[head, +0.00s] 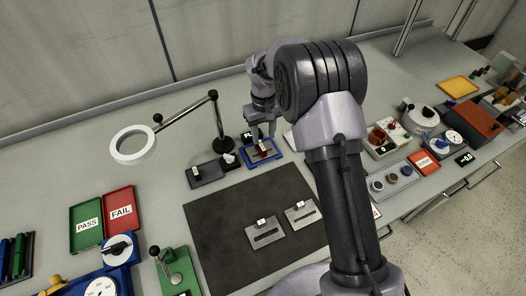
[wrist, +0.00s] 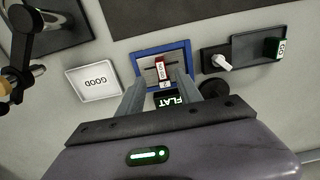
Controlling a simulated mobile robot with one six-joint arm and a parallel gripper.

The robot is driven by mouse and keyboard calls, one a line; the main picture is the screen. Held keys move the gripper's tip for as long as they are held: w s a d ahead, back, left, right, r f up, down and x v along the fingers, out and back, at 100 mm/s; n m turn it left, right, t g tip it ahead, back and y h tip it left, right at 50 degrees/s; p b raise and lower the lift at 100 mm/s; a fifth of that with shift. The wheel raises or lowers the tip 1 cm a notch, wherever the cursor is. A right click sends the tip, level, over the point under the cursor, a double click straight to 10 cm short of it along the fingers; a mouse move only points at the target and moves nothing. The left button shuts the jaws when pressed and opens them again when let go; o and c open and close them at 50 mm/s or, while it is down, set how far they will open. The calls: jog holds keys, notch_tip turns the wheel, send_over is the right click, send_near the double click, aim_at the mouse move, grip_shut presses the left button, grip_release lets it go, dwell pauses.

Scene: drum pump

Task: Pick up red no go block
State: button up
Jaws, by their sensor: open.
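The red no-go block (wrist: 161,69), with a white label on it, lies in a blue-rimmed tray (wrist: 187,45) in the wrist view. In the head view the blue tray (head: 249,164) sits beyond the dark mat, with the red block (head: 265,152) partly hidden under my gripper. My gripper (head: 262,136) is over the tray, pointing down. In the wrist view my gripper (wrist: 160,80) is open, its fingers on either side of the block's near end. I cannot tell whether either finger touches the block.
A dark tray with a green GO block (wrist: 281,47) and a white knob (wrist: 222,62) stand beside the blue tray. A white GOOD tray (wrist: 94,82) is on the other side, and a FLAT sign (wrist: 172,101) is close by. A magnifier lamp (head: 133,146) stands left.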

aim_at(262, 147)
jog(key=f+b, duration=0.1)
jog(key=f, duration=0.2)
jog(key=f+b, duration=0.1)
jog(key=f, duration=0.3)
jog(key=shift+w+a+f, duration=0.2)
jog(key=shift+f, duration=0.1)
jog(key=shift+r, duration=0.1)
grip_shut()
